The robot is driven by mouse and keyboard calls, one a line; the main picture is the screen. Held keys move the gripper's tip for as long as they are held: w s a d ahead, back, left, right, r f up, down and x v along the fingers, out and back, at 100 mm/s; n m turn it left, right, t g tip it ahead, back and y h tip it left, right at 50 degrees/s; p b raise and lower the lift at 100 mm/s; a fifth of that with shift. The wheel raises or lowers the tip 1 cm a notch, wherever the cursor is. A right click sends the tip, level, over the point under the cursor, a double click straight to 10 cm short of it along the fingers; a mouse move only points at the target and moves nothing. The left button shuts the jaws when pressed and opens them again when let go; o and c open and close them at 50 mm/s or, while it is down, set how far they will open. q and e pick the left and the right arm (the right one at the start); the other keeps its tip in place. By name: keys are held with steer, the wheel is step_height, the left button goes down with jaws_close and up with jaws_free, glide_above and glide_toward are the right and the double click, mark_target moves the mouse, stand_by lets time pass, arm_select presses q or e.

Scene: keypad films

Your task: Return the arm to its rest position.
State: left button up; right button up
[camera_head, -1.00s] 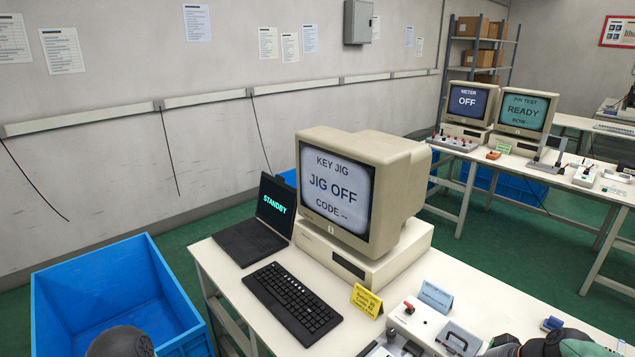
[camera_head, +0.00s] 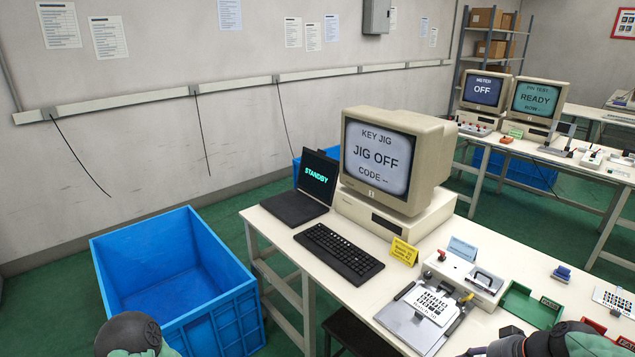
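My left arm shows at the bottom left as a dark round joint (camera_head: 128,333) with green parts, in front of the blue crate; its gripper is out of the picture. My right arm shows at the bottom right as dark joints (camera_head: 566,338) with green parts, over the front of the near table. A grey and black end part juts left from it at the bottom edge, right of the keypad jig (camera_head: 408,322). It is cut off, so its fingers cannot be made out. I see nothing held.
The near table (camera_head: 318,268) bears a KEY JIG monitor (camera_head: 378,160) reading JIG OFF, a STANDBY laptop (camera_head: 308,185), a keyboard (camera_head: 338,253), a yellow sign (camera_head: 404,251) and a green tray (camera_head: 530,306). A blue crate (camera_head: 150,230) stands left. Another table stands behind right.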

steer(key=a+f+n+g+p, duration=0.15)
steer(key=a+f, duration=0.35)
steer(key=f, duration=0.5)
steer(key=a+f+n+g+p, duration=0.1)
steer(key=a+f+n+p, duration=0.1)
steer(key=a+f, duration=0.55)
steer(key=s+a+f+n+g+p, duration=0.1)
steer(key=s+a+f+n+p, duration=0.2)
steer(key=s+a+f, duration=0.7)
steer(key=shift+s+a+f+n+g, duration=0.35)
steer(key=shift+s+f+n, duration=0.2)
steer(key=shift+s+f, duration=0.25)
steer(key=shift+d, duration=0.1)
stand_by(0.3)
